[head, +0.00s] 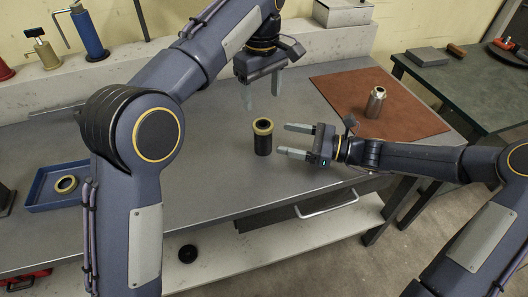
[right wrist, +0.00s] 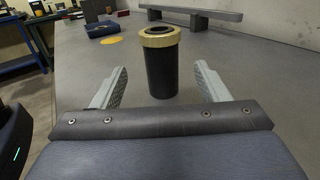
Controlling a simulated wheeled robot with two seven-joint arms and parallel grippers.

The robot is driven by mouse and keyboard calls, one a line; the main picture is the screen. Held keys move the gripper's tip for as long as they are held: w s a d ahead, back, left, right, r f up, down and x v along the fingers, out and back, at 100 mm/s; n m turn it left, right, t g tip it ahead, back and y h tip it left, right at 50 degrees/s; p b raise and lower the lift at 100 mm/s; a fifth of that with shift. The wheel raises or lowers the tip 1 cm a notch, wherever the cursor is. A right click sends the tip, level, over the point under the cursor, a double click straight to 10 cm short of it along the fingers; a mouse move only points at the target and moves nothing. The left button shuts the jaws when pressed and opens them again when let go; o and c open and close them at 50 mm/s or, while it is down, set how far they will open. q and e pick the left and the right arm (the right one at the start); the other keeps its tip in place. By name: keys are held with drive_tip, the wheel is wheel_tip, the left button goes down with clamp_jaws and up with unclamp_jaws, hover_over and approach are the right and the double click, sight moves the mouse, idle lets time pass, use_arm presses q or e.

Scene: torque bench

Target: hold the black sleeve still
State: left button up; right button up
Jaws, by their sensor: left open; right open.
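The black sleeve (head: 263,141) stands upright on the grey bench, with a brass-coloured ring (head: 263,125) at its top. In the right wrist view the sleeve (right wrist: 161,72) stands ahead of my open fingers, roughly centred between them. My right gripper (head: 289,140) is open, to the right of the sleeve, with its fingers pointing at it and apart from it. My left gripper (head: 261,96) is open and empty, fingers pointing down, above and behind the sleeve in the head view.
A brown mat (head: 415,121) at the right bears a metal fitting (head: 376,102). A blue tray (head: 42,191) at the left holds a brass ring (head: 66,184). A raised ledge (head: 130,75) runs along the back. The bench's front edge and a drawer handle (head: 327,207) lie nearby.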

sight(262, 133)
use_arm(q)
drive_tip(key=shift+d, duration=0.15)
use_arm(e)
drive_tip(key=shift+w+a, duration=0.1)
drive_tip(key=shift+a, duration=0.1)
drive_tip(key=x, duration=0.7)
drive_tip(key=shift+a+f, duration=0.1)
drive_tip(key=shift+a, duration=0.1)
drive_tip(key=shift+c, duration=0.5)
